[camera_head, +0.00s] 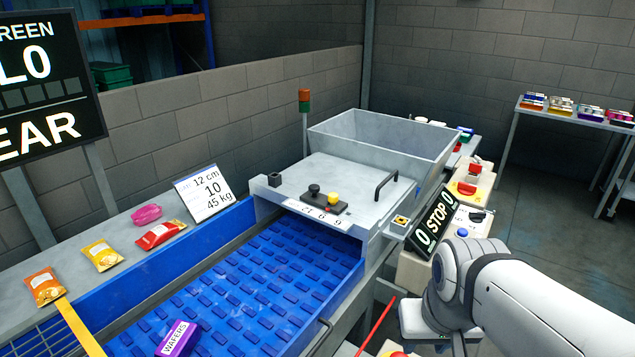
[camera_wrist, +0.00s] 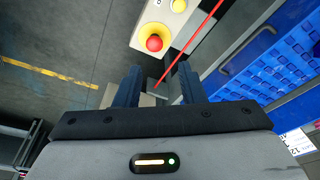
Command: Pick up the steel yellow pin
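A yellow-topped knob (camera_head: 333,199), which may be the steel yellow pin, stands on a dark plate on top of the grey machine housing in the head view. A black-topped knob (camera_head: 314,191) stands just left of it. I cannot tell whether its shaft is steel. In the head view the fingers are not visible; my arm is at the lower right.
A blue conveyor belt (camera_head: 262,281) carries a purple wafers pack (camera_head: 178,339). Several snack packs lie on the left ledge. A black handle (camera_head: 386,184), a hopper (camera_head: 384,133) and a STOP sign (camera_head: 434,227) stand near the plate. A red emergency button (camera_wrist: 154,43) and red rod (camera_wrist: 190,45) are near my fingers.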

